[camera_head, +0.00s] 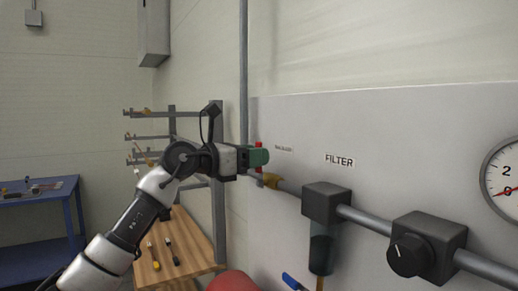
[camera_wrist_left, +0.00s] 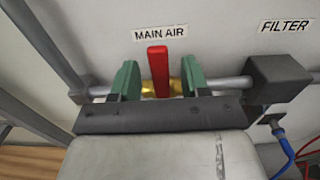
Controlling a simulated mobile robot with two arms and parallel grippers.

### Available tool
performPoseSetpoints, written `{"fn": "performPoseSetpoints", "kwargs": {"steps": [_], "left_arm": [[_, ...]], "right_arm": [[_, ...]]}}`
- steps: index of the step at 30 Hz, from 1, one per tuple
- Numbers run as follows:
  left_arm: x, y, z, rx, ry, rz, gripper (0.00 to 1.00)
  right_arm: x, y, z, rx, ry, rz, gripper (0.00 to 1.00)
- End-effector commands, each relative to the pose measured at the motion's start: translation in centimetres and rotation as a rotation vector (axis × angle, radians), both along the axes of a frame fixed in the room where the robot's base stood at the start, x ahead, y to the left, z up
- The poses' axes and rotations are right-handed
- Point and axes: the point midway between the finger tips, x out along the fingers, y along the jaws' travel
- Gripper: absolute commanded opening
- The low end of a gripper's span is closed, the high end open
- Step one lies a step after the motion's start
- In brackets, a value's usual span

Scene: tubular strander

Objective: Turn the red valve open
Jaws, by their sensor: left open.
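The red valve handle (camera_wrist_left: 158,70) stands upright in the left wrist view, on a brass valve body (camera_wrist_left: 176,87) in the grey pipe below the "MAIN AIR" label. My left gripper (camera_wrist_left: 158,82) is open, with one green finger on each side of the handle and a gap on both sides. In the head view my left gripper (camera_head: 257,157) is at the pipe, and only a bit of the red handle (camera_head: 259,145) shows past it. My right gripper is not in view.
A filter block (camera_head: 326,203) and a regulator with a black knob (camera_head: 428,248) sit along the pipe to the right, with a gauge (camera_head: 503,180) above. A wooden bench (camera_head: 190,250), a rack (camera_head: 218,190) and a blue table (camera_head: 40,195) stand to the left.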

Motion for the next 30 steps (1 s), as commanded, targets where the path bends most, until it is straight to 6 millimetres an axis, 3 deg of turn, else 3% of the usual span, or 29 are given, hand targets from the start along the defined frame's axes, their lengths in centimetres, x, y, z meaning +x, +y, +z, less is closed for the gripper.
{"fn": "performPoseSetpoints", "kwargs": {"steps": [5, 14, 23, 30], "left_arm": [[0.82, -1.16, 0.05, 0.0, 0.001, -0.001, 0.46], [0.92, -1.32, -0.04, 0.0, 0.0, 0.0, 0.46], [0.91, -1.29, -0.03, 0.0, 0.0, 0.0, 0.0], [0.89, -1.29, -0.04, 0.001, -0.002, 0.0, 0.0]], "right_arm": [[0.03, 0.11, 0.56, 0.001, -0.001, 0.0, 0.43], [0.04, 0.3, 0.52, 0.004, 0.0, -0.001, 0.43], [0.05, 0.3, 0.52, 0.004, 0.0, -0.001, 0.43], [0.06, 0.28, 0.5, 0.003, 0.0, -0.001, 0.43]]}}
